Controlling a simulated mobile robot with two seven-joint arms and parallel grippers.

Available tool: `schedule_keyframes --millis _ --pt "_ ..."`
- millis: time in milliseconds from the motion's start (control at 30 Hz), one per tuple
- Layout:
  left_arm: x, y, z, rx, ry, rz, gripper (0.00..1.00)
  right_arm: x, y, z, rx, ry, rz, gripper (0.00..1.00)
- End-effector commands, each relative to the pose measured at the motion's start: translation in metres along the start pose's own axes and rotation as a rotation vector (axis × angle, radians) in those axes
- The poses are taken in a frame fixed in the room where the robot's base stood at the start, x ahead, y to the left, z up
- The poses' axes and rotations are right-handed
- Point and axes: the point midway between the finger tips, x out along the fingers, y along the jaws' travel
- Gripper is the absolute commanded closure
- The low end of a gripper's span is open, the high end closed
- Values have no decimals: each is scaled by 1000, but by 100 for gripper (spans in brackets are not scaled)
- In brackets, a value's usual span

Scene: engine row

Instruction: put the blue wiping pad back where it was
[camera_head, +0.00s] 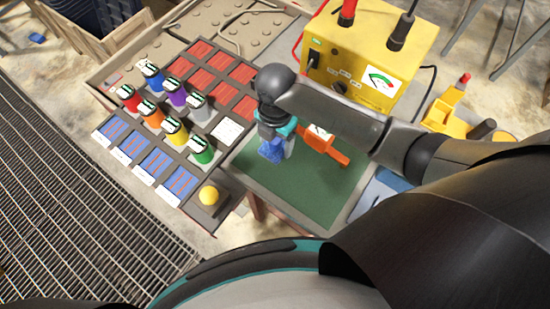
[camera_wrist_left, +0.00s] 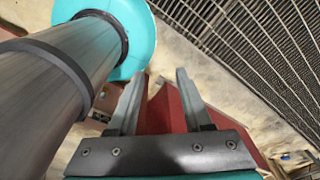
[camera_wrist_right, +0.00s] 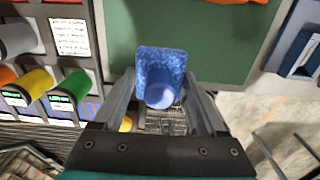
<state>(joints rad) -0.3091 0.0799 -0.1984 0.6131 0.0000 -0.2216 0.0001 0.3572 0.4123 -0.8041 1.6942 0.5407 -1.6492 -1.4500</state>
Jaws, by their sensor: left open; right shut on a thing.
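The blue wiping pad (camera_head: 270,151) is a rough blue block. My right gripper (camera_head: 279,142) is shut on it and holds it over the back part of the green mat (camera_head: 310,195). In the right wrist view the pad (camera_wrist_right: 160,62) sits between the two fingers, with a smooth, lighter blue round grip below the rough face. The gap between pad and mat cannot be judged. My left gripper (camera_wrist_left: 158,82) is open and empty in its own wrist view, beside a teal and grey part of my body; the head view does not show it.
An orange tool (camera_head: 322,144) lies close right of the pad. A yellow meter box (camera_head: 350,60) stands behind. Several coloured cylinders (camera_head: 177,131) fill the rack at left, beside a yellow knob (camera_head: 209,195). A blue holder (camera_wrist_right: 300,52) lies right of the mat. The mat's front is clear.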

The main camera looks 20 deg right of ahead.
Motion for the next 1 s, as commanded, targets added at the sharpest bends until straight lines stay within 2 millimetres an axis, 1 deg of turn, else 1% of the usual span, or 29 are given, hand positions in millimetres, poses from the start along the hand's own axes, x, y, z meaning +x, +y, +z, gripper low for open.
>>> schedule_keyframes --millis 33,100,233,467,600,700,1000 --pt "4 0 -1 0 1 0 50 17 -1 0 2 1 -4 78" --pt "7 -1 -2 0 4 -1 50 34 0 -1 1 2 -3 78" --pt "11 -1 -8 1 13 -2 50 58 0 0 1 1 -1 78" --pt "14 -2 -13 1 23 -2 50 76 0 0 1 -1 0 78" --pt "19 -2 -12 2 23 -2 50 96 0 0 1 1 -1 78" --pt "21 -1 -12 2 23 -2 50 105 0 0 1 0 0 78" --pt "21 -1 -11 3 22 -2 50 107 0 0 0 -1 1 78"
